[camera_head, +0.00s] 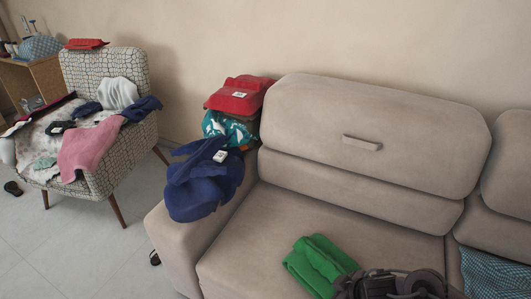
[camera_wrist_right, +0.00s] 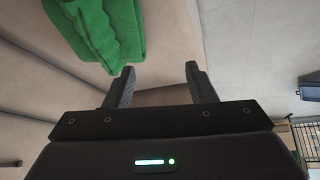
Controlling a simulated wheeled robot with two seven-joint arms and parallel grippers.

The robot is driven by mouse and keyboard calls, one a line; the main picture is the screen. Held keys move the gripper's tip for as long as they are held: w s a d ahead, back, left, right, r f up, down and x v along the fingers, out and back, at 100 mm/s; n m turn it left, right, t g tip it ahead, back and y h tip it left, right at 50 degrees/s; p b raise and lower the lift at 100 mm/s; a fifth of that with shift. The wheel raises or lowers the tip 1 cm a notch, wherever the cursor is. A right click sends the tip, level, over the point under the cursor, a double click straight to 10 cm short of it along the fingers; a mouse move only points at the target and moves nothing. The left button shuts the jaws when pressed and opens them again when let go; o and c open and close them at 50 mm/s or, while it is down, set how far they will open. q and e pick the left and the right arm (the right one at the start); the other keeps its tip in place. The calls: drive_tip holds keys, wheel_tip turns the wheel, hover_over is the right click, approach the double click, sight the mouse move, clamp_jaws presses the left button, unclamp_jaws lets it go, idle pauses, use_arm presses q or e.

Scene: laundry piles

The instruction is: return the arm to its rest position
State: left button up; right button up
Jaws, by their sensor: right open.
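My right gripper (camera_wrist_right: 160,85) is open, with nothing between its two dark fingers in the right wrist view. In the head view, dark parts of my right arm show at the bottom edge, just right of a folded green cloth. The green cloth (camera_head: 318,262) lies on the seat of the beige sofa (camera_head: 270,228). It also shows in the right wrist view (camera_wrist_right: 105,30), beyond the fingertips and apart from them. My left gripper is not in view.
A blue garment (camera_head: 205,180) drapes over the sofa's left arm, beside stacked teal and red clothes (camera_head: 240,95). A patterned armchair (camera_head: 140,137) at left holds more laundry, including a pink garment (camera_head: 90,147). A blue patterned cloth (camera_head: 492,274) lies at lower right.

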drive_tip(key=s+a+r+m+t, duration=0.1)
drive_tip(key=a+r+m+t, duration=0.1)
drive_tip(key=a+r, duration=0.5)
drive_tip(key=s+d+r+m+g+h, duration=0.25)
drive_tip(key=s+d+m, duration=0.25)
drive_tip(key=s+d, duration=0.45)
drive_tip(key=s+f+g+p, duration=0.2)
drive_tip(key=s+f+p, duration=0.1)
drive_tip(key=f, duration=2.4)
use_arm(q)
drive_tip(key=s+r+p, duration=0.2)
drive_tip(key=r, duration=0.1)
drive_tip(key=s+r+p, duration=0.1)
drive_tip(key=r, duration=0.1)
drive_tip(key=shift+a, duration=0.3)
use_arm(e)
drive_tip(key=s+d+f+g+h, duration=0.1)
drive_tip(key=s+d+f, duration=0.2)
drive_tip(key=s+f, duration=1.2)
drive_tip(key=s, duration=0.4)
drive_tip(key=shift+s+f, duration=0.3)
drive_tip(key=shift+s, duration=0.05)
